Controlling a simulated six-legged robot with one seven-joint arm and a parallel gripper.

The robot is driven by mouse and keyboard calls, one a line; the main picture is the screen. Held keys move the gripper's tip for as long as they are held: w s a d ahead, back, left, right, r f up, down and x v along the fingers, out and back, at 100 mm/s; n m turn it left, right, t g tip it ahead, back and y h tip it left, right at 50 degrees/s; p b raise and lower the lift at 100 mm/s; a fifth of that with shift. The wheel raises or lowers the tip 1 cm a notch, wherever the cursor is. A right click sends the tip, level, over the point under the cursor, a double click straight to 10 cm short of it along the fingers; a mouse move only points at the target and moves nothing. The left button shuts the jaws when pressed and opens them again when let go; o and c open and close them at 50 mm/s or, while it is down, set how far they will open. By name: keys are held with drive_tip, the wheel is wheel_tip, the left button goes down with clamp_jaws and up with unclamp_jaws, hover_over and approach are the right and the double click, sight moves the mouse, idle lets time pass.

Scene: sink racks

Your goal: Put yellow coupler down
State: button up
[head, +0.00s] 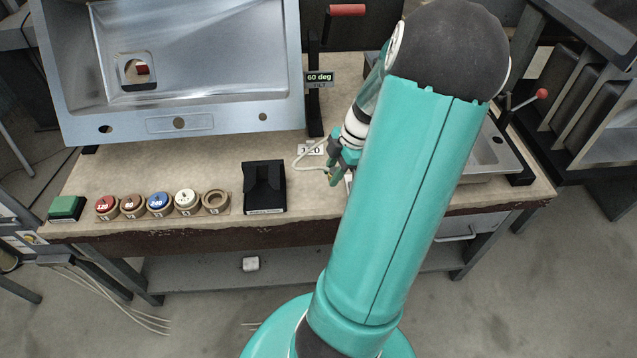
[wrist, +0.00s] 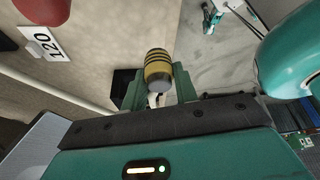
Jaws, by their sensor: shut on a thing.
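The yellow coupler (wrist: 158,67), banded in yellow and black with a grey end, is between the fingers of my gripper (wrist: 158,88) in the wrist view. The gripper is shut on it. In the head view my gripper (head: 340,172) is over the bench just right of the black holder, partly hidden by my own arm. The coupler is too small and covered to make out clearly there.
The bench (head: 130,175) carries a black holder (head: 264,187), several coloured pucks (head: 159,203), an empty ring (head: 215,201) and a green block (head: 66,208). A tilted steel sink (head: 180,60) stands behind.

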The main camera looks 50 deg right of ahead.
drive_tip(key=w+f, duration=0.4)
drive_tip(key=f, duration=0.1)
drive_tip(key=shift+w+d+f, duration=0.2)
drive_tip(key=shift+d+f, duration=0.05)
drive_tip(key=shift+d, duration=0.15)
drive_tip(key=shift+w+f, duration=0.2)
drive_tip(key=shift+f, duration=1.55)
drive_tip(key=o, duration=1)
drive_tip(key=shift+f, duration=0.15)
